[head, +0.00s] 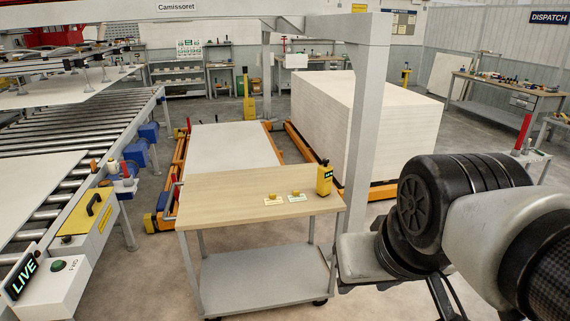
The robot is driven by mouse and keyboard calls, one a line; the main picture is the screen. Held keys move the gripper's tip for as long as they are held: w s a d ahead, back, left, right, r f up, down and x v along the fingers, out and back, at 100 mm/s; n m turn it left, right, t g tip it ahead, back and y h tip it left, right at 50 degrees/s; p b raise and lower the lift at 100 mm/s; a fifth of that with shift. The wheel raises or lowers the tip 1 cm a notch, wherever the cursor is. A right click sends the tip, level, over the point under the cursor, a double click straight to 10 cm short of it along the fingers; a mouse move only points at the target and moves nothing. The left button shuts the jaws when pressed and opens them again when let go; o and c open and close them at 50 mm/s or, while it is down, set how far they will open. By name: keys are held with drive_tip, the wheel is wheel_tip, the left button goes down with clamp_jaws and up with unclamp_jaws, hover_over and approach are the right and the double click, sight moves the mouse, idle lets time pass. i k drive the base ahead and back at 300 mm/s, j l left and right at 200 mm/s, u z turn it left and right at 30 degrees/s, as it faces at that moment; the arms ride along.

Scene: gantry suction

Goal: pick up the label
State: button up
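Two small label-like pieces lie on the wooden top of a cart (225,205) in the head view. The left one is a pale label (273,202) with a yellow piece on it. The right one is a whiter label (298,199), also with a small yellow piece on it. Their print is too small to read. My arm fills the lower right, to the right of the cart and apart from the labels. Dark thin parts at its lower end run off the bottom edge; my fingertips cannot be made out there, nor whether they hold anything.
A yellow handheld device (324,180) stands at the cart's back right corner. A grey gantry post (366,120) rises behind the cart's right end. A roller conveyor (80,130) runs along the left. A tall stack of white boards (335,110) stands behind. The cart top's left half is clear.

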sight(273, 200)
drive_tip(key=i+u, duration=0.1)
drive_tip(key=i, duration=0.65)
drive_tip(key=i+u, duration=0.1)
drive_tip(key=i, duration=0.7)
drive_tip(key=i+l+u, duration=0.1)
drive_tip(key=i, duration=0.65)
